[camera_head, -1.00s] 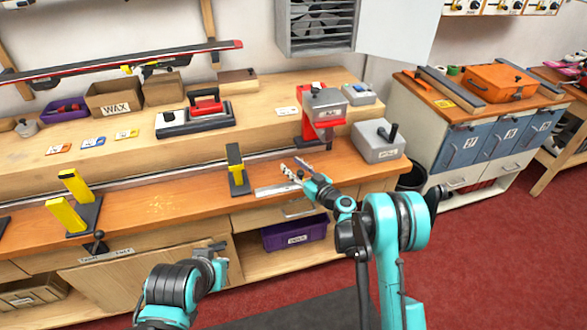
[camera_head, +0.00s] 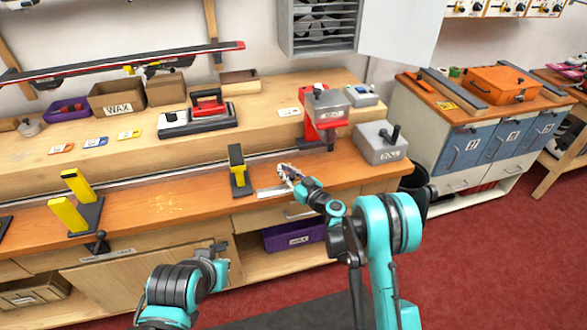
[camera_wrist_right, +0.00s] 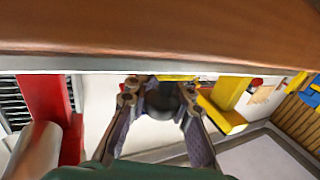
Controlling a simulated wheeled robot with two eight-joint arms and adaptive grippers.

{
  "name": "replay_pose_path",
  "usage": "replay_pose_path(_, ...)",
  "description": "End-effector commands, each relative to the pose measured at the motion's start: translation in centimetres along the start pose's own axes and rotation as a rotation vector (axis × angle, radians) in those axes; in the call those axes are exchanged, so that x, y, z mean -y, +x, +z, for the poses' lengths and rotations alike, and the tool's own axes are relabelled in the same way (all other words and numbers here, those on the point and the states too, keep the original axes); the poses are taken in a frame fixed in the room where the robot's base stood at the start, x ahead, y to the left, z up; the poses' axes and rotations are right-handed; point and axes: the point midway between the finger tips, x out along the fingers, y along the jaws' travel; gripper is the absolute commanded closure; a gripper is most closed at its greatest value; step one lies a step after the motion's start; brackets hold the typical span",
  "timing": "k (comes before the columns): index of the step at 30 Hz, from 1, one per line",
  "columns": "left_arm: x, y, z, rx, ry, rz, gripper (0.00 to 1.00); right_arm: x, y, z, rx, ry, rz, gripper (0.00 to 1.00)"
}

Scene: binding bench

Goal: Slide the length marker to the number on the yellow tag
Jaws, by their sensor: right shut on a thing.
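My right gripper (camera_head: 284,170) is at the bench's rear rail, just right of the black-and-yellow post. Its fingers (camera_wrist_right: 160,98) close around a dark rounded piece (camera_wrist_right: 163,104) in the right wrist view, which appears to be the length marker. The fingers mostly hide this piece in the head view. A pale metal scale strip (camera_head: 270,192) lies just in front; its numbers are too small to read. The yellow tag (camera_head: 128,134) lies on the raised shelf beside a blue and an orange tag; its number is unreadable. My left gripper (camera_head: 218,252) is low before the bench, its jaws unclear.
The black-and-yellow post (camera_head: 239,170) stands close left of my right gripper. A red-and-grey device (camera_head: 324,120) and a grey box with a knob (camera_head: 380,143) stand behind and to the right. Two yellow uprights (camera_head: 75,205) stand at the left.

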Motion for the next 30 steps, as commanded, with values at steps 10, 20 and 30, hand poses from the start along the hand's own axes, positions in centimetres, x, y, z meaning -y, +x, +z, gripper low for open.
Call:
replay_pose_path(10,0.0,0.0,0.0,0.000,0.000,0.000,1.00,-0.3,-0.1,0.0,0.000,0.000,0.008,0.59)
replay_pose_path(20,0.0,0.0,0.0,0.000,0.000,0.000,1.00,-0.3,-0.1,0.0,0.000,-0.001,0.007,0.59)
replay_pose_path(30,0.0,0.0,0.0,0.000,0.000,0.000,1.00,-0.4,-4.8,0.0,0.000,0.000,0.009,0.59)
